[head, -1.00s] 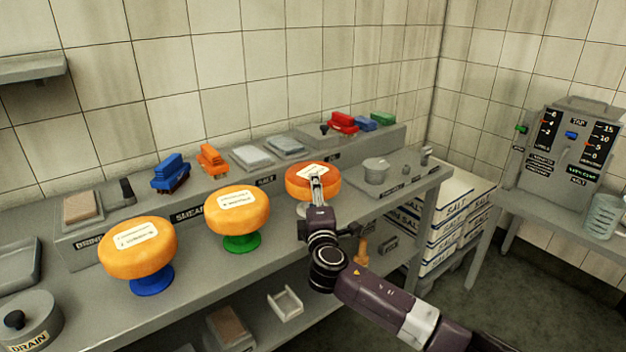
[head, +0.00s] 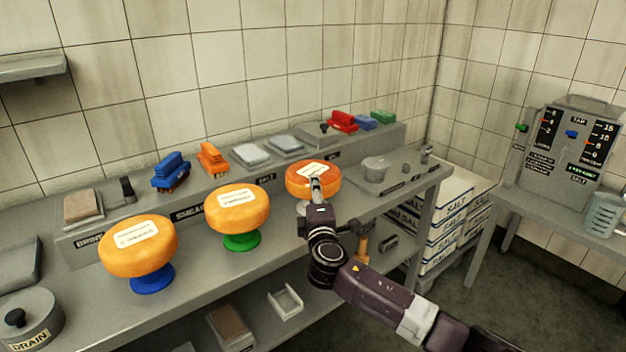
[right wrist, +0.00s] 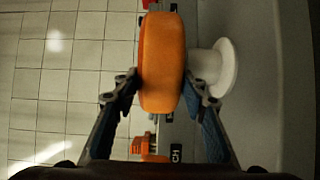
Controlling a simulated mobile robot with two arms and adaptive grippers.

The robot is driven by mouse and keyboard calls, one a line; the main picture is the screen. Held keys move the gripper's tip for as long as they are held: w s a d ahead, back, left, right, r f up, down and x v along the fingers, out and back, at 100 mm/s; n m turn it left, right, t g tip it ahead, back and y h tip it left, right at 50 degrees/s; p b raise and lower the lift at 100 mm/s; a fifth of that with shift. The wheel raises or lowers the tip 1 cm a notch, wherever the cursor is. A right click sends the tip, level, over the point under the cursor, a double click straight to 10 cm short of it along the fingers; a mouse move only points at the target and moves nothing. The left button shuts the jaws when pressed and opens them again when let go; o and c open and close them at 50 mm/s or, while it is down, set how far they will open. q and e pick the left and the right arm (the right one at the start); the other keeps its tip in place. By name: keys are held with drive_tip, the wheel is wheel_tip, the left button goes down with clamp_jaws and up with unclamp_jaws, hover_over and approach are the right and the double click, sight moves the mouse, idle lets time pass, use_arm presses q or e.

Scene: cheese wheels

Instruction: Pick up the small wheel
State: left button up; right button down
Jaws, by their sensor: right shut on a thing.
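The small wheel is an orange-red cheese wheel (head: 298,182) with a pale label on top, at the right end of the row on the bench. My right gripper (head: 316,185) is at its near side, shut on it. In the right wrist view the small wheel (right wrist: 162,60) lies between the fingers of the right gripper (right wrist: 164,85), one finger on each flat face. Its white stand (right wrist: 220,66) shows beside the lower face; I cannot tell whether they touch. My left gripper is not in view.
Two larger orange wheels stand to the left, one on a green stand (head: 242,242) and one on a blue stand (head: 153,280). Brushes and trays line the raised back shelf. A small grey pot (head: 376,167) is right of the small wheel.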

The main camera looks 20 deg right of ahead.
drive_tip(key=shift+w+r, duration=0.1)
drive_tip(key=shift+r, duration=0.1)
drive_tip(key=shift+r, duration=0.6)
wheel_tip(320, 180, up, 22)
drive_tip(key=p, duration=0.4)
idle(0.4)
drive_tip(key=shift+f, duration=0.15)
